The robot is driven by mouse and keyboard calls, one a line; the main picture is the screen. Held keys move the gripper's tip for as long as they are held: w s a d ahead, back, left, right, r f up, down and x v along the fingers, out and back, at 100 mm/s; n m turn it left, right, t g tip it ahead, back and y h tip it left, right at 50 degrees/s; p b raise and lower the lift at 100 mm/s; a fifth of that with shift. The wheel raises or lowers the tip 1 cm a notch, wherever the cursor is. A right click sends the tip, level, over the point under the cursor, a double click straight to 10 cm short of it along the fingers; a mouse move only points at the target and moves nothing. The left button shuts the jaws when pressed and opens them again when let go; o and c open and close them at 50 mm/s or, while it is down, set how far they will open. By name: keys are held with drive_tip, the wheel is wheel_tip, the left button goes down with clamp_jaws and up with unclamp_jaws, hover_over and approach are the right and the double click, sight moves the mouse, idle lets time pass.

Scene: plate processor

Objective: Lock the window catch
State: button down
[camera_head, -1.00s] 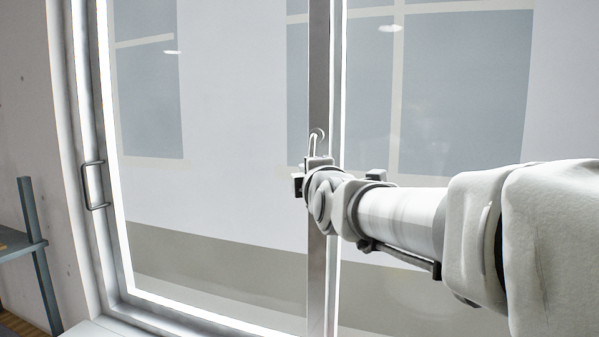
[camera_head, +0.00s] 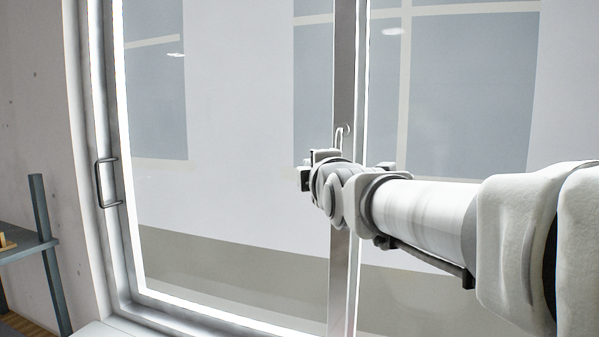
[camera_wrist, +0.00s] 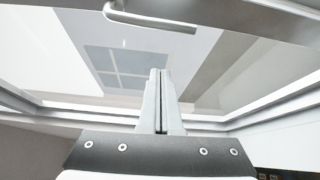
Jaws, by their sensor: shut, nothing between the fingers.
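The window catch (camera_head: 341,136) is a small pale lever with a curved upper end on the window's upright middle bar (camera_head: 345,75). Its lower end is partly hidden behind my wrist in the head view. The wrist view shows the catch (camera_wrist: 150,18) as a bent bar along the top of the picture, beyond my fingertips. My gripper (camera_wrist: 158,73) has its two fingers together and empty, with a visible gap in the picture between the tips and the catch. In the head view my wrist covers the fingers, below and slightly left of the catch.
A looped metal handle (camera_head: 107,183) is on the left window frame. A grey-blue shelf rack (camera_head: 45,215) stands at the lower left by the wall. The glass spans both sides of the middle bar. The space left of my wrist looks clear.

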drive_tip(key=s+d+b, duration=0.1)
drive_tip(key=s+d, duration=0.1)
drive_tip(key=s, duration=0.5)
drive_tip(key=shift+s+b, duration=0.35)
drive_tip(key=shift+s, duration=0.05)
drive_tip(key=shift+f, duration=0.15)
